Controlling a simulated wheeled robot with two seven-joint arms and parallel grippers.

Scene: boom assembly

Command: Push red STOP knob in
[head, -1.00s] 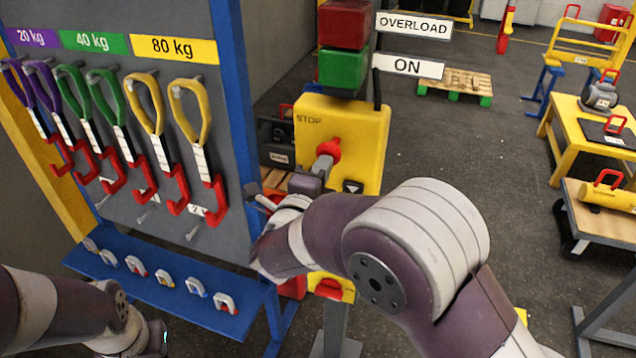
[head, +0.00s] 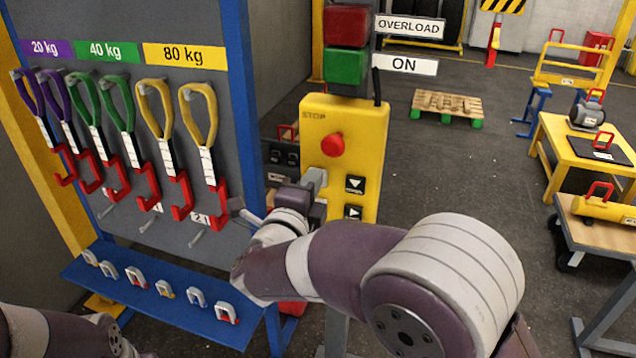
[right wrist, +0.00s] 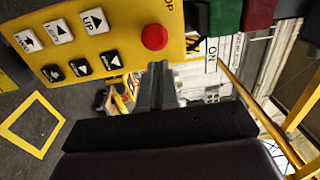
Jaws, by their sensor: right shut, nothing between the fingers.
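The red STOP knob (head: 333,144) sticks out of the upper part of the yellow control box (head: 370,125), under the printed word STOP. It also shows in the right wrist view (right wrist: 154,37), near the box's edge. My right gripper (head: 317,176) is shut and empty, a little below and left of the knob in the head view and apart from it. In the right wrist view its closed fingers (right wrist: 157,72) point toward the box close to the knob. How far the knob sits in cannot be told. My left arm shows at the lower left, but its fingers are out of view.
Arrow buttons (head: 355,184) sit below the knob on the box. Red and green lamps (head: 345,66) stand above it. A blue-framed rack (head: 241,100) with hanging slings is close on the left.

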